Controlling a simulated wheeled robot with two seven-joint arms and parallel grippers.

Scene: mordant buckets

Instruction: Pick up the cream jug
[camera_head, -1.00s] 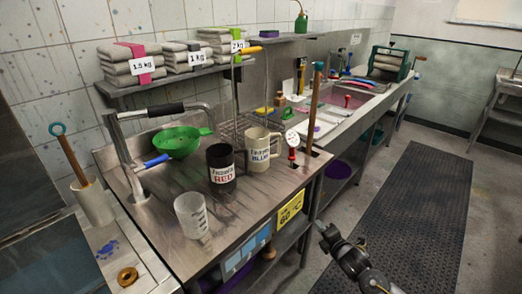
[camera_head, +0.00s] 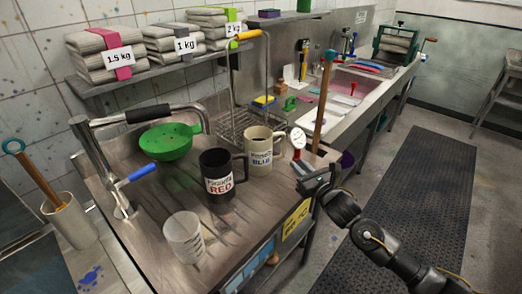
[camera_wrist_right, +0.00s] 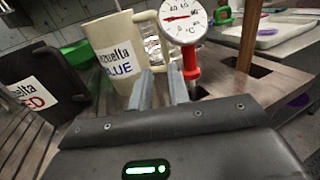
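My right gripper (camera_head: 303,172) is at the worktop's front right edge, to the right of and apart from the jug. In the right wrist view its two fingers (camera_wrist_right: 161,85) are spread with a gap and nothing between them. My left gripper is not in view.
A black "RED" jug (camera_head: 219,175) stands left of the cream one. A dial thermometer with a red stem (camera_head: 297,142) and a wooden stick (camera_head: 323,105) stand close by on the right. A clear beaker (camera_head: 184,238), green colander (camera_head: 168,142) and wire rack (camera_head: 240,126) are also near.

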